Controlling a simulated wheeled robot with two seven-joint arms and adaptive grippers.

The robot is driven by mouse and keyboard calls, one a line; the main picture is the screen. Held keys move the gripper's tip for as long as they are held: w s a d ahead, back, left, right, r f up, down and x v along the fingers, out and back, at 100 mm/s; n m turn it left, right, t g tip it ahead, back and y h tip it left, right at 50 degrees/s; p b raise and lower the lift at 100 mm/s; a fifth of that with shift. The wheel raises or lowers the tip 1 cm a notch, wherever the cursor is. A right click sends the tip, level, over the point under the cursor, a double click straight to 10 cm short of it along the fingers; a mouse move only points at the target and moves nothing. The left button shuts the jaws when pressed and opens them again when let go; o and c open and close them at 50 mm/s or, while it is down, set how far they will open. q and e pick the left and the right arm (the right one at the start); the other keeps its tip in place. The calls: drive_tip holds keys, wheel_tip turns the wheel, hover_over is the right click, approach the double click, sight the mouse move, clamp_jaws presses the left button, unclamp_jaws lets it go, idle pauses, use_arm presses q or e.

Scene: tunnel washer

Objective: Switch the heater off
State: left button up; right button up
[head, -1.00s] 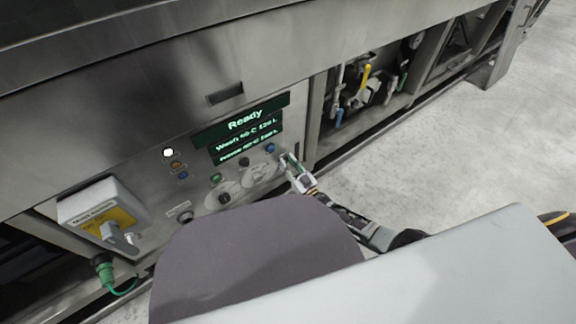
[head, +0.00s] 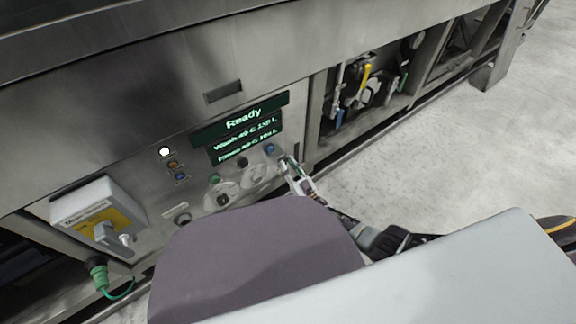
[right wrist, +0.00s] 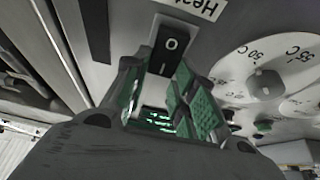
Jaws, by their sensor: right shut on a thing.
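The heater switch (right wrist: 168,50) is a black rocker marked O and I on the steel panel, in the right wrist view. A white label (right wrist: 188,6), cut off by the picture edge, starts with "Heat". My right gripper (right wrist: 158,82) has its two green-padded fingertips on either side of the rocker's I end, shut on it. I cannot tell which side of the rocker is pressed in. In the head view my right gripper (head: 288,163) is at the right end of the control panel, below a blue button, and hides the switch. My left gripper is not in view.
A dial (right wrist: 265,85) with temperature marks is beside the switch. The green display (head: 240,125) reads "Ready". A grey-and-yellow box with a main switch (head: 100,215) is at the left. An open bay with valves (head: 365,85) is at the right. The floor there is clear.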

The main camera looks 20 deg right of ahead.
drive_tip(key=o, duration=1)
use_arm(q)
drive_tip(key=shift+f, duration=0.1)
use_arm(e)
drive_tip(key=shift+v, duration=6)
use_arm(q)
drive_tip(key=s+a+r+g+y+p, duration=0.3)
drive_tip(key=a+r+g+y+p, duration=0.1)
drive_tip(key=p, duration=1.7)
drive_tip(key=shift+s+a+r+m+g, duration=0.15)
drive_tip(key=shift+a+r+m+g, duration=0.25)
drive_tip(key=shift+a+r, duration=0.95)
use_arm(e)
drive_tip(key=shift+r, duration=10.55)
